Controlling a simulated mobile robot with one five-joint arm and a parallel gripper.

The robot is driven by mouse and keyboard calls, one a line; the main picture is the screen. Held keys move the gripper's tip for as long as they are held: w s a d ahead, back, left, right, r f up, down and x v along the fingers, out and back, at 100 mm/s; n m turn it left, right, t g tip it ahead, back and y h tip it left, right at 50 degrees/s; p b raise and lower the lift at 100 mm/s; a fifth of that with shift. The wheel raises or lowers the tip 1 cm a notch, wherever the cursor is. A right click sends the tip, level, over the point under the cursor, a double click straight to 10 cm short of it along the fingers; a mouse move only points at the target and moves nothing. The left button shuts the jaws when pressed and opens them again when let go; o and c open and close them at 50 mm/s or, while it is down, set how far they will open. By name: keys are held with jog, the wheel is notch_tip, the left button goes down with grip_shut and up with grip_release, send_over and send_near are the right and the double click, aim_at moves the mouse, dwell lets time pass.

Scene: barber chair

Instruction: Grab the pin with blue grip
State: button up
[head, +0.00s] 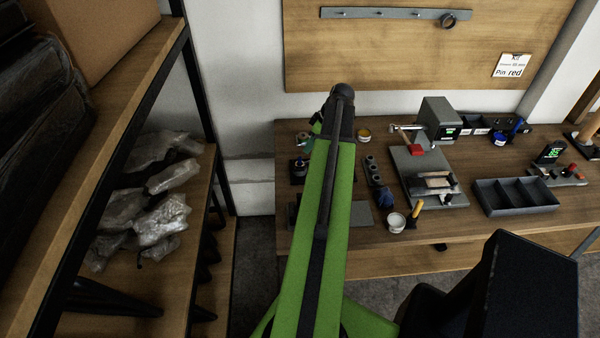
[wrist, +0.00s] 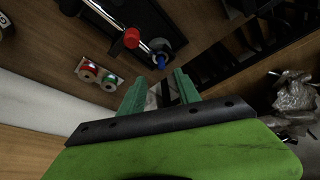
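In the wrist view, a small blue grip (wrist: 160,62) shows at the end of a shiny metal rod, beside a dark round part. A red knob (wrist: 131,38) sits on the same rod. I cannot tell whether this blue grip is the pin. My gripper (wrist: 160,80) has two green fingers, apart, with nothing visible between them; the blue grip lies just beyond the fingertips. In the head view my gripper (head: 307,144) is partly hidden by my arm at the bench's left end. Another slim blue handle (head: 518,125) stands at the back right of the bench.
The wooden bench (head: 290,235) carries a grey plate (head: 420,160) with a red-headed hammer (head: 414,149), a divided tray (head: 515,196), a blue object (head: 385,199) and a white pot (head: 396,222). A shelf (head: 180,245) with plastic-wrapped items stands left. A sign (head: 512,67) reads "Pin red".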

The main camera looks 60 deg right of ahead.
aim_at(300, 158)
jog(key=b+x, duration=0.7)
jog(key=x, duration=0.3)
jog(key=shift+w+a+r, duration=0.1)
jog(key=shift+w+a, duration=0.05)
jog(key=shift+r, duration=0.2)
jog(key=shift+c, duration=0.5)
grip_shut()
